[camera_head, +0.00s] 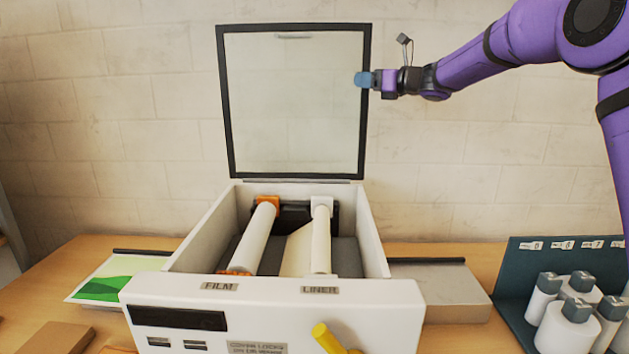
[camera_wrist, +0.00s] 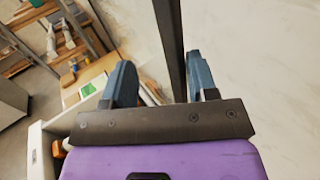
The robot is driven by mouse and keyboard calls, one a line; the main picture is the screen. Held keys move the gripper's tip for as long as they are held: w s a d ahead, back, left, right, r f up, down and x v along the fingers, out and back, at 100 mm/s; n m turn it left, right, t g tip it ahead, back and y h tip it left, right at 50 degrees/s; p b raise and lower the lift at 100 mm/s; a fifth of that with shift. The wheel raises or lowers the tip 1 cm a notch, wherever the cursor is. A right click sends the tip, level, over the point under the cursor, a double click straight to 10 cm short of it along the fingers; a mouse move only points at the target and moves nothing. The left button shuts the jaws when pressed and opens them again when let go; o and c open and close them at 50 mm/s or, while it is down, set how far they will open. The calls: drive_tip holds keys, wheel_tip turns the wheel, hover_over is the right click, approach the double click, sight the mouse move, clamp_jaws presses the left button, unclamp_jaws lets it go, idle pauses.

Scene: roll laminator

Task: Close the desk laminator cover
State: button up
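The laminator cover (camera_head: 292,105) stands upright, open, at the back of the white desk laminator (camera_head: 270,312). It is a pale see-through panel in a dark frame. My gripper (camera_head: 360,79) is at the upper part of the cover's right edge, its blue fingertips overlapping the frame. In the wrist view the two blue fingers of my gripper (camera_wrist: 160,65) are apart, with the dark cover frame (camera_wrist: 169,40) running between them. I cannot tell whether either finger touches it. The laminator's bay is exposed, showing the film roll (camera_head: 252,238) and the liner roll (camera_head: 321,242).
A yellow handle (camera_head: 326,338) sticks out at the laminator's front. A green-and-white sheet (camera_head: 105,288) lies left, and a grey slab (camera_head: 440,290) right. White bottles with grey caps (camera_head: 566,325) stand in a dark rack (camera_head: 512,285) at far right. A brick wall is behind.

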drive_tip(key=shift+s+a+f, duration=0.1)
drive_tip(key=shift+s+f, duration=0.1)
drive_tip(key=shift+s, duration=0.6)
drive_tip(key=shift+s+f, duration=0.15)
drive_tip(key=shift+s, duration=0.6)
drive_tip(key=shift+s+a+f, duration=0.1)
drive_tip(key=shift+s+f, duration=0.1)
drive_tip(key=shift+s, duration=0.6)
drive_tip(key=s, duration=0.1)
drive_tip(key=s+f, duration=0.1)
drive_tip(key=s, duration=0.1)
drive_tip(key=s+f, duration=0.1)
drive_tip(key=shift+s, duration=0.4)
drive_tip(key=shift+s+a+f, duration=0.1)
drive_tip(key=shift+s+f, duration=0.35)
drive_tip(key=shift+s, duration=0.3)
drive_tip(key=shift+s+d+f, duration=0.1)
drive_tip(key=shift+s+f, duration=0.4)
drive_tip(key=shift+s, duration=0.2)
drive_tip(key=shift+s+a+f, duration=0.1)
drive_tip(key=shift+s+f, duration=0.35)
drive_tip(key=shift+s, duration=0.3)
